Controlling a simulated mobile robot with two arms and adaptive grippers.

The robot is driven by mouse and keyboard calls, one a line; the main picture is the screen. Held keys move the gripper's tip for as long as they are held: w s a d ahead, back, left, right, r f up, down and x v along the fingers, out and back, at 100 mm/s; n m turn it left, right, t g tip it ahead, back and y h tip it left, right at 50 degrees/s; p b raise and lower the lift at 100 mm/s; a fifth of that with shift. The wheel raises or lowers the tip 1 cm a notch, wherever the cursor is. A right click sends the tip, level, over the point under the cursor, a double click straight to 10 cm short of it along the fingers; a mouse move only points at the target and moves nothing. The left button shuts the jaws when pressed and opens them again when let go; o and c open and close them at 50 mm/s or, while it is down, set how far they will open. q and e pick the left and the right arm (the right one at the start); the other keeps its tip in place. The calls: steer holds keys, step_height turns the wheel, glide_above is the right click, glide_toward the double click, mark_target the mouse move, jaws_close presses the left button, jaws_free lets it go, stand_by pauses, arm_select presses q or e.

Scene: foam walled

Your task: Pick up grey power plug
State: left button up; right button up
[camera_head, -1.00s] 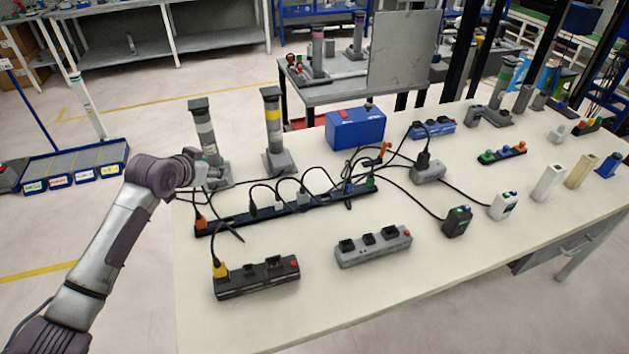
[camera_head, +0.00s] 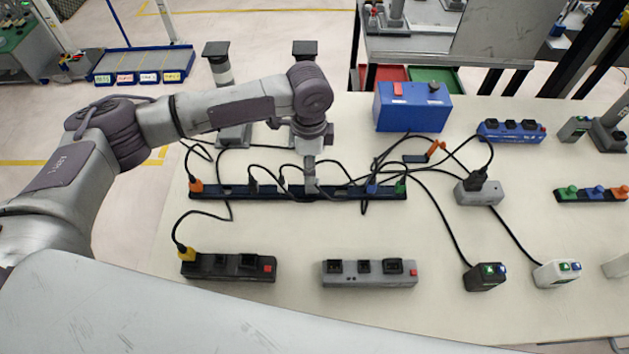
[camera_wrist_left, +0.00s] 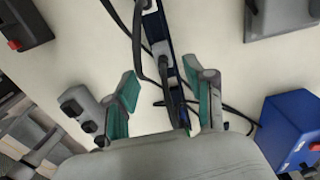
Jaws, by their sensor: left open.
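The grey power plug (camera_wrist_left: 163,55) sits in the long dark power strip (camera_wrist_left: 157,27) in the left wrist view, with a black cable by it. My left gripper (camera_wrist_left: 168,82) is open and empty, its two teal-padded fingers on either side of the strip, close to the plug. In the head view my left gripper (camera_head: 311,187) points down over the middle of the long strip (camera_head: 340,192) and hides the grey plug there. I cannot tell whether a finger touches the plug. My right gripper is not in view.
Black cables cross around the strip. Blue (camera_head: 372,188) and green (camera_head: 400,186) plugs stand to the right, an orange plug (camera_head: 196,185) at the left end. A black strip (camera_head: 228,265) and a grey strip (camera_head: 369,273) lie in front. A blue box (camera_head: 413,107) stands behind right.

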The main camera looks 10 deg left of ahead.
arm_select(q)
step_height(320, 180, down, 3)
steer(key=shift+w+d+r, duration=0.15)
step_height(320, 180, down, 2)
steer(key=shift+p, duration=0.5)
step_height(320, 180, down, 4)
steer(key=shift+r+p, duration=0.25)
steer(key=shift+p, duration=0.1)
steer(key=shift+f, duration=0.2)
steer(key=c, duration=0.7)
jaws_close()
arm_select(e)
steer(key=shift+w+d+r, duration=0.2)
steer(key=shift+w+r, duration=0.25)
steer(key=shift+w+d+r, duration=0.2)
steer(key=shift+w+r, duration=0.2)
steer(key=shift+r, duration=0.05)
